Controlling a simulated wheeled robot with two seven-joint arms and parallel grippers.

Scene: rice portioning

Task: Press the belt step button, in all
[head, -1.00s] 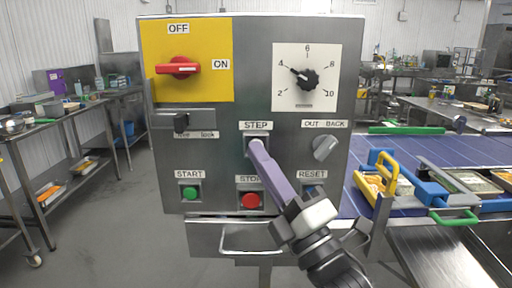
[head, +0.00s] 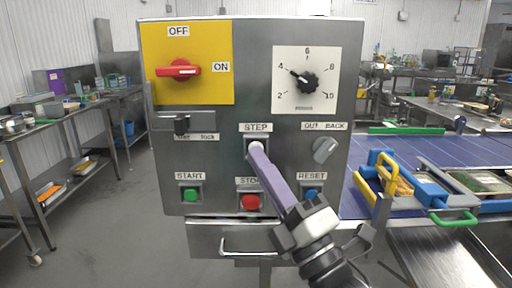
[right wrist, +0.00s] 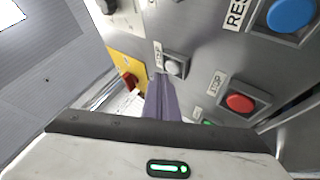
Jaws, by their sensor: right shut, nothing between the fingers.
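The STEP button (head: 255,146) is a small pale round button in a square frame, below its STEP label on the grey control panel (head: 225,160). My right gripper (head: 259,153) is shut and empty, its purple fingers reaching up from the lower right. The fingertips overlap the lower part of the button in the head view. In the right wrist view the pale button (right wrist: 174,67) shows right beside the shut fingers (right wrist: 159,84); I cannot tell whether they touch it. My left gripper is not in view.
Around it are the green START button (head: 190,195), red STOP button (head: 251,202), blue RESET button (head: 312,192), OUT/BACK knob (head: 325,150) and red OFF/ON switch (head: 178,70). The blue belt (head: 430,150), with a blue and yellow fixture and food trays, lies right.

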